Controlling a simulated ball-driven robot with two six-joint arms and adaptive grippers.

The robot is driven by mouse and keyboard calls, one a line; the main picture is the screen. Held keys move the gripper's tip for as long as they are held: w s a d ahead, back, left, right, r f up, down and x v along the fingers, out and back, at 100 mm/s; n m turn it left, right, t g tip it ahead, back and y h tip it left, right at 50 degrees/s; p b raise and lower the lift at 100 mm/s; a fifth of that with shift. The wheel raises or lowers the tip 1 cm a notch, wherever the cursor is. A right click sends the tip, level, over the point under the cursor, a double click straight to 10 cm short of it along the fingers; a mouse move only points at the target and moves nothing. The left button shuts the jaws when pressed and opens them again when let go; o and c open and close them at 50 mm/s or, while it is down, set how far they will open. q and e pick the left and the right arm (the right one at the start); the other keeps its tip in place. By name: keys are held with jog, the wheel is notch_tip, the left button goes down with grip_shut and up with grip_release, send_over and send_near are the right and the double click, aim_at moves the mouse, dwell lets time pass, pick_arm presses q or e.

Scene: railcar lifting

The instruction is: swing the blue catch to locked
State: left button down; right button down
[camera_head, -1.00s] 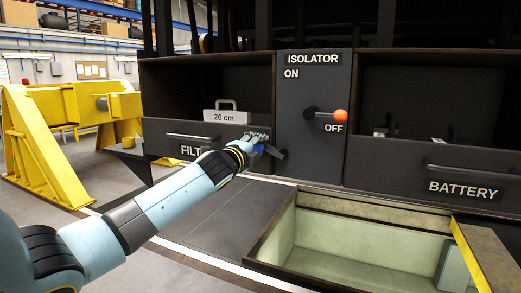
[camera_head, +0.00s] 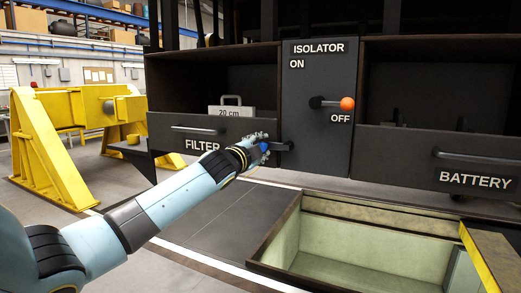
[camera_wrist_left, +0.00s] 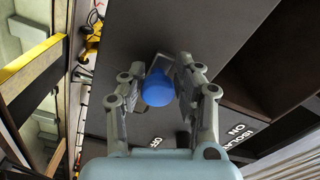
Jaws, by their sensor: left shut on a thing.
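My left gripper (camera_head: 262,147) is at the lower right corner of the FILTER drawer, below and left of the isolator panel. It is shut on the blue grip of the catch (camera_wrist_left: 158,88), which sits between the two fingers in the left wrist view. The catch's dark arm (camera_head: 284,146) runs about level to the right from the grip. No locked mark can be made out. My right gripper is in neither view.
The FILTER drawer (camera_head: 165,138) and BATTERY drawer (camera_head: 405,160) flank the isolator panel (camera_head: 318,72), whose orange-tipped handle (camera_head: 347,104) points right, near OFF. An open pit (camera_head: 340,240) lies below in front. A yellow stand (camera_head: 50,150) is at left.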

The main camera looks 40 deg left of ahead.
pick_arm(q)
jog(key=shift+f, duration=0.35)
jog(key=c, duration=1.3)
grip_release()
jog(key=shift+c, duration=0.2)
jog(key=o, duration=0.3)
jog(key=shift+r, duration=0.1)
jog(key=shift+s, duration=0.15)
jog(key=v, duration=1.1)
jog(key=shift+s+d, duration=0.2)
jog(key=shift+s, duration=0.2)
